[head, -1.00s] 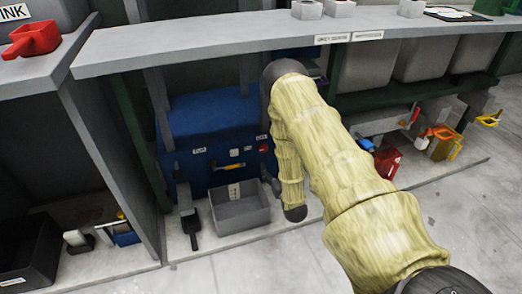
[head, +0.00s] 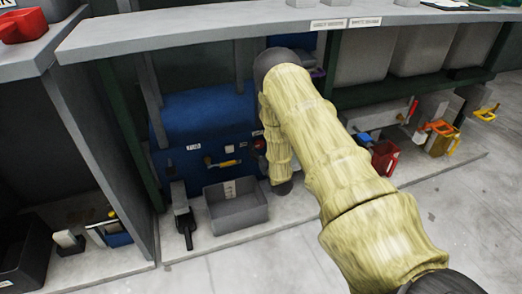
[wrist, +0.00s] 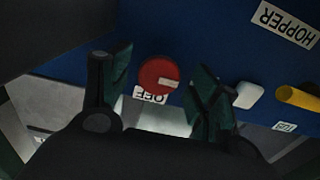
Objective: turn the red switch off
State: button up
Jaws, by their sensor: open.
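The red switch (wrist: 157,74) is a round red knob with a white mark, on the front of the blue press (wrist: 200,35). In the wrist view an upside-down OFF label (wrist: 152,95) sits just below it, and the white mark points right. My gripper (wrist: 161,66) is open, with one dark green finger on each side of the knob; I cannot tell whether either touches it. In the head view the switch (head: 259,145) shows small at the press's right side, beside my arm, which hides much of that area.
A yellow handle (wrist: 298,98) and a white button (wrist: 247,95) lie to the right of the switch in the wrist view. A grey bin (head: 238,210) stands below the press. A shelf (head: 200,35) runs above. A red container (head: 384,157) stands at right.

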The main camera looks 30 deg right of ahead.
jog(key=c, duration=1)
